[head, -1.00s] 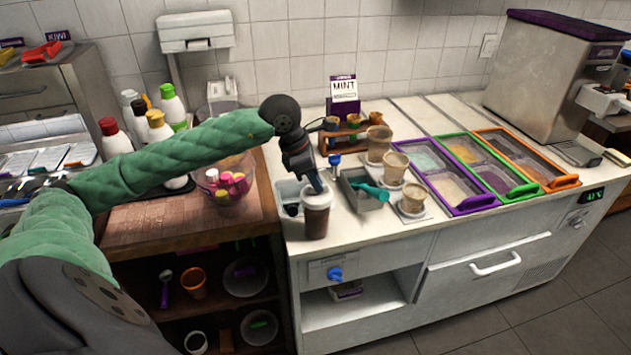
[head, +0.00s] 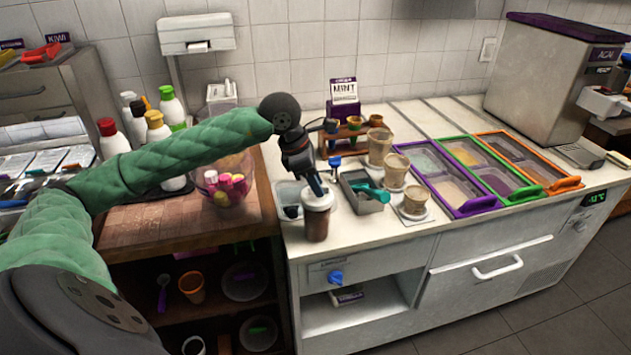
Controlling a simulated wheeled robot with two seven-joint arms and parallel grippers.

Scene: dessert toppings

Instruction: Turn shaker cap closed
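The shaker (head: 317,223) is a brown, see-through cup with a pale cap (head: 318,200). It stands upright on the white counter near its front left edge. My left gripper (head: 318,190) comes down from above, with its fingers at the top of the cap. The fingers look close together at the cap, but I cannot tell whether they grip it or only touch it. The gripper hides part of the cap's top. My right gripper is not in view.
A metal bin (head: 362,198) with a teal scoop stands right of the shaker. Stacked cups (head: 394,172) stand behind it. Purple, green and orange framed topping trays (head: 470,207) fill the counter's right. A glass bowl (head: 222,188) stands left, under my forearm.

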